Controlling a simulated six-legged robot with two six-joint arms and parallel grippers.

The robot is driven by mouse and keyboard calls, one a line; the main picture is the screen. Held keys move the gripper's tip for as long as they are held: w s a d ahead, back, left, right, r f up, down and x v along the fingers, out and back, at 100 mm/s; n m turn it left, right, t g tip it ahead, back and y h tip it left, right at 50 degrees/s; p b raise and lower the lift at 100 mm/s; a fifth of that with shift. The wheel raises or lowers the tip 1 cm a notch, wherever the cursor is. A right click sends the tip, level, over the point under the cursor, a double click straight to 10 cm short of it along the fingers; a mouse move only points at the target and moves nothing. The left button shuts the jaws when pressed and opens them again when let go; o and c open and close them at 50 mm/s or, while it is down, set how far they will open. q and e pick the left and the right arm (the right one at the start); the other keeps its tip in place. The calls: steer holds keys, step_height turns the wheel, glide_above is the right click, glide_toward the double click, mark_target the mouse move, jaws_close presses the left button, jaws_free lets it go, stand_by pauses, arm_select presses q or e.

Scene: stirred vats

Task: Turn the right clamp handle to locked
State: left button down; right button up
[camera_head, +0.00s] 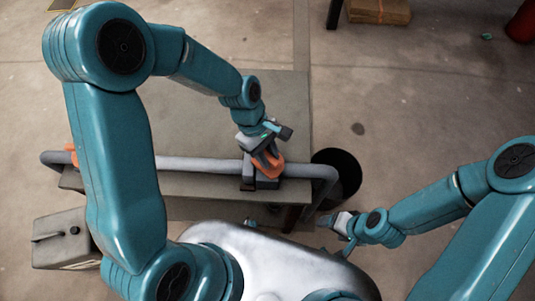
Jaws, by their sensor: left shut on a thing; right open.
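The right clamp handle (268,170) is orange and sits on a dark clamp base (258,183) near the right end of a grey pipe rail (205,164). My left gripper (266,158) reaches down from above and is shut on this handle, hiding part of it. The handle's exact angle is hard to tell. Another orange clamp part (71,151) shows at the left end of the rail, mostly hidden by my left arm. My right gripper (332,221) is open and empty, low and to the right of the clamp, apart from it.
The rail runs along the front of a grey table (275,105). A black round bin (340,172) stands right of the table. A grey box (62,235) is at the lower left. A cardboard box (379,11) lies far back. The floor at right is mostly clear.

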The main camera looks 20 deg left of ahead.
arm_select(q)
steer(key=n, duration=0.2)
steer(key=n+t, duration=0.1)
steer(key=shift+r+n+t, duration=0.15)
steer(key=shift+n+t, duration=0.15)
steer(key=shift+n, duration=0.1)
steer(key=shift+w+n+t+p, duration=0.1)
steer(key=shift+n+t+p, duration=0.85)
steer(key=shift+n, duration=1.25)
steer(key=c, duration=1)
jaws_free()
steer(key=shift+a+r+p, duration=0.1)
steer(key=shift+r+p, duration=0.15)
steer(key=shift+p, duration=0.1)
steer(key=p+v, duration=0.2)
steer(key=v, duration=1.3)
steer(key=shift+a+r+p, duration=0.15)
steer(key=shift+r+p, duration=0.15)
steer(key=shift+p, duration=0.05)
